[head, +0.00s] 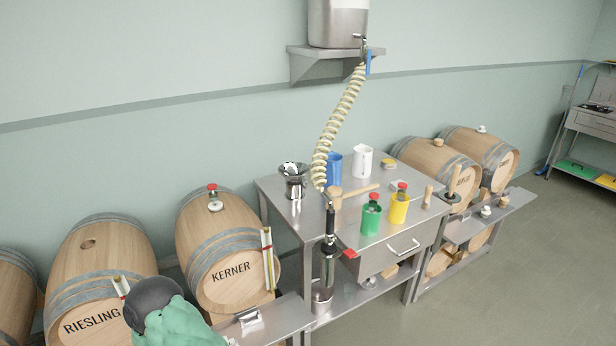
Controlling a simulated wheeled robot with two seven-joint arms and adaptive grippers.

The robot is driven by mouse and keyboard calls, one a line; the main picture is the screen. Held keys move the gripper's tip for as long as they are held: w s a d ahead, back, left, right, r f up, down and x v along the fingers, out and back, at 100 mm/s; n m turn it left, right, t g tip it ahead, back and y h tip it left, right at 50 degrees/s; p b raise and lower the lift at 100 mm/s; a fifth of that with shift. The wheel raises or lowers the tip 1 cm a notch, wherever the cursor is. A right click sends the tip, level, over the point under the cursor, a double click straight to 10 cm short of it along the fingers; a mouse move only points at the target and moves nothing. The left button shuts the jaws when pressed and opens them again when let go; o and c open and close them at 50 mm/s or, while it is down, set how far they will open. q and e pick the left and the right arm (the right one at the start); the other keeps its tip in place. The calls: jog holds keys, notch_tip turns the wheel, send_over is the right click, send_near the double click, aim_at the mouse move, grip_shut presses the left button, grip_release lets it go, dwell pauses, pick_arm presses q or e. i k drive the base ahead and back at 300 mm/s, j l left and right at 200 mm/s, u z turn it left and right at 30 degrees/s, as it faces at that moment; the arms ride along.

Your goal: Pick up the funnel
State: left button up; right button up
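The funnel (293,170) is a shiny steel piece with a wide mouth facing up. It stands upright at the back left corner of the steel table (280,204). Its lower part looks like a steel cylinder; I cannot tell whether that is the funnel's own body or a holder.
A coiled hose (340,122) hangs from the wall vat (337,22) just right of the funnel. Blue (333,167) and white (362,161) jugs, a mallet (356,190), and green (371,219) and yellow (398,209) containers share the table.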

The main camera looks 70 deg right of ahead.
aim_at(294, 172)
jog(key=k+l, duration=0.2)
jog(key=l, duration=0.25)
jog(key=k+l+u, duration=0.1)
jog(key=l, duration=0.35)
jog(key=k+l, duration=0.35)
jog(key=k+l+u, duration=0.1)
jog(key=l, duration=0.4)
jog(key=k+l, duration=0.35)
